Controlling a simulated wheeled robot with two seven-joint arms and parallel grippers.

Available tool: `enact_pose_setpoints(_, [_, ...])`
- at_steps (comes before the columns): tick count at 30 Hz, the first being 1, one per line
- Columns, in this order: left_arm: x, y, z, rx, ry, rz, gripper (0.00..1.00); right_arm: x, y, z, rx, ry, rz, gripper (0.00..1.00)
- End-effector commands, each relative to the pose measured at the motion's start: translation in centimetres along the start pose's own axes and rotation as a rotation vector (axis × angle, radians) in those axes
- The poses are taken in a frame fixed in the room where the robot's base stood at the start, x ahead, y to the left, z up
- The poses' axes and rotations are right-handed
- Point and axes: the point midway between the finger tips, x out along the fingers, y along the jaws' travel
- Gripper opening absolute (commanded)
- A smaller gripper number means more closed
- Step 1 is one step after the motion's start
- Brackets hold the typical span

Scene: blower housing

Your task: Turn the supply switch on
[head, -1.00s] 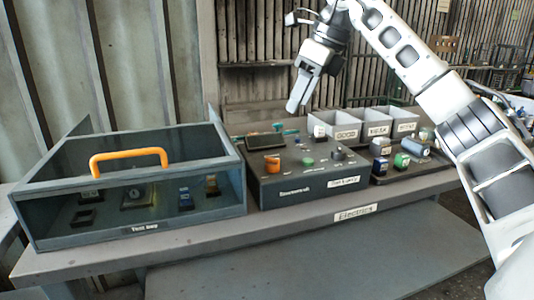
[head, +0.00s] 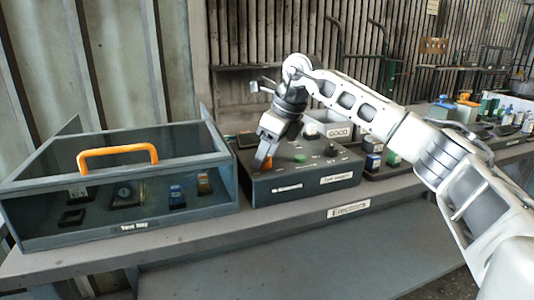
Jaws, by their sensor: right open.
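A dark control box (head: 300,182) stands on the bench in the middle of the head view. An orange switch knob (head: 267,164) sits on the left of its top and is partly hidden by my right gripper. My right gripper (head: 262,157) points down at this knob, with its fingertips at or just above it. I cannot tell whether they touch it. The jaws are open. A green button (head: 299,158) and a dark knob (head: 330,151) are on the box top to the right. My left gripper is not in view.
A glass-topped test bay (head: 130,195) with an orange handle (head: 118,152) stands close on the left. White bins, one marked GOOD (head: 340,132), stand behind. Small parts lie right of the box, under my forearm. The bench's front edge (head: 290,218) is clear.

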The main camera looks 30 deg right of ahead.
Motion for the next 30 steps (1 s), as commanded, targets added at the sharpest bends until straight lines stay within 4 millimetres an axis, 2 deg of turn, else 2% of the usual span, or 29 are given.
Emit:
enact_pose_setpoints(9, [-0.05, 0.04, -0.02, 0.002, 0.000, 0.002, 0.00, 0.26, -0.01, 0.00, 0.000, 0.000, 0.000, 0.51])
enact_pose_setpoints(14, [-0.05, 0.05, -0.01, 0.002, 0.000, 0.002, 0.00, 0.24, -0.01, 0.00, 0.000, 0.000, 0.000, 0.07])
enact_pose_setpoints(23, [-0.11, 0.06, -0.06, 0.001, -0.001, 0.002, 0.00, 0.19, 0.03, 0.01, 0.018, 0.000, -0.007, 0.07])
enact_pose_setpoints(30, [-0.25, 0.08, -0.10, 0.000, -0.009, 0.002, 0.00, 0.14, 0.10, 0.03, 0.115, 0.001, -0.048, 0.07])
